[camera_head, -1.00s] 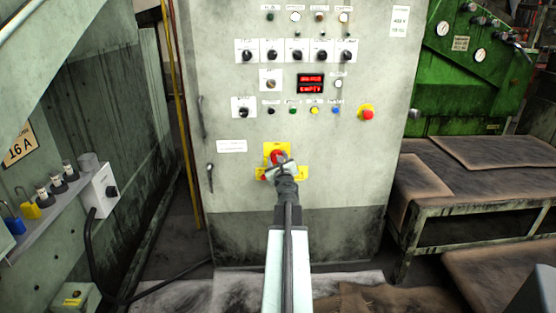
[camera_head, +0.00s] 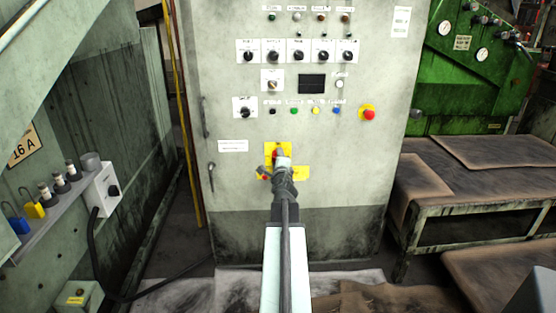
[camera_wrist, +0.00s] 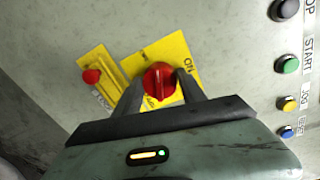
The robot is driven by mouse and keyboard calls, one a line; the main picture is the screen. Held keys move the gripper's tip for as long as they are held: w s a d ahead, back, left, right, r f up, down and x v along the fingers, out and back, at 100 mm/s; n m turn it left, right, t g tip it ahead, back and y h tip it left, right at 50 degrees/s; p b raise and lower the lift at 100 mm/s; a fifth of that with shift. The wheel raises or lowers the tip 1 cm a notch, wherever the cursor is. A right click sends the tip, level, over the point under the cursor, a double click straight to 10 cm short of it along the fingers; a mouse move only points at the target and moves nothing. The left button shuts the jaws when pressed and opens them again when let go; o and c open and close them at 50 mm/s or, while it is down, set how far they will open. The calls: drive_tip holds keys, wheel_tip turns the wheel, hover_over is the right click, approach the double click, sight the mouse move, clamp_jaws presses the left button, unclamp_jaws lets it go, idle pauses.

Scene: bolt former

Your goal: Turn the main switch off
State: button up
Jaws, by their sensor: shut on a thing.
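The main switch is a red rotary knob (camera_wrist: 157,82) on a yellow plate (camera_wrist: 190,62) with black lettering. In the wrist view the plate appears tilted, and part of its lettering reads ON. My gripper (camera_wrist: 161,87) is shut on the red knob, with one dark finger on each side. In the head view my gripper (camera_head: 279,158) is at the yellow plate (camera_head: 271,147) on the cabinet front and covers much of the knob. The display (camera_head: 312,84) above is dark.
A small red knob (camera_wrist: 91,76) on a narrower yellow plate sits beside the switch. A red emergency button (camera_head: 368,114) and several coloured buttons are higher on the grey cabinet (camera_head: 350,170). A bench (camera_head: 470,190) stands right, a grey machine (camera_head: 110,110) left.

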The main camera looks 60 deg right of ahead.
drive_tip(key=shift+n+g, duration=0.3)
drive_tip(key=shift+n, duration=1.7)
drive_tip(key=o, duration=1.4)
drive_tip(key=shift+d, duration=0.1)
drive_tip(key=shift+c, duration=0.2)
